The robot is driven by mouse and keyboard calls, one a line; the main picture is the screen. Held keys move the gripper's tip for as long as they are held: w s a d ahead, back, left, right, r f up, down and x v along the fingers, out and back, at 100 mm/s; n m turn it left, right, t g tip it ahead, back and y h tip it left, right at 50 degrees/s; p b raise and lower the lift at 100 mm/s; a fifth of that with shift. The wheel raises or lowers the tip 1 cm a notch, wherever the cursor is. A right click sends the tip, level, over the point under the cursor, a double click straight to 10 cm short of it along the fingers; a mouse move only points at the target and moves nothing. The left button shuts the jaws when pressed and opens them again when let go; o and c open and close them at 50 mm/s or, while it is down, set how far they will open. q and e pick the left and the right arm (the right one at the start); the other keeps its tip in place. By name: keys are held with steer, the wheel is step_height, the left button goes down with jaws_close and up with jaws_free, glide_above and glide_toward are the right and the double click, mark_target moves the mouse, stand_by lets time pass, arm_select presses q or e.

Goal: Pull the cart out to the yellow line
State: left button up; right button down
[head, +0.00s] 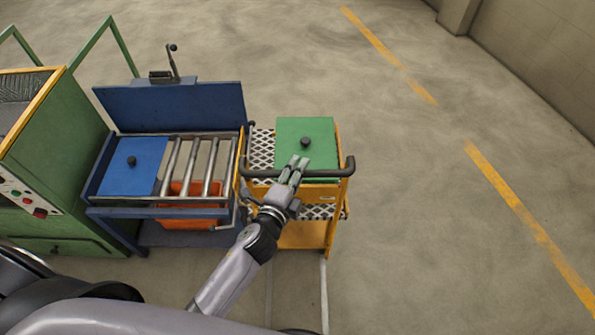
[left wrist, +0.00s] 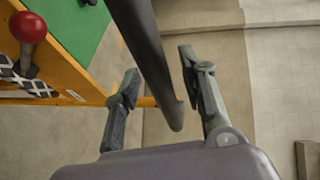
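The cart (head: 333,230) has an orange-yellow frame, a green lidded top (head: 318,135) with a dark knob, and a black handle bar (head: 325,173) along its near side. It stands right against the end of the blue roller table. The yellow line (head: 510,200), dashed, runs along the floor to the right, apart from the cart. My left gripper (head: 295,168) is at the handle. In the left wrist view the handle bar (left wrist: 150,65) runs between the two spread fingers (left wrist: 160,95), with gaps visible on both sides. My right gripper is not in view.
A green machine (head: 60,140) stands left. A red knob (left wrist: 28,27) is near the handle. The floor between cart and line is clear.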

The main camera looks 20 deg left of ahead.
arm_select(q)
steer(key=shift+c, duration=0.2)
jaws_close()
stand_by(0.6)
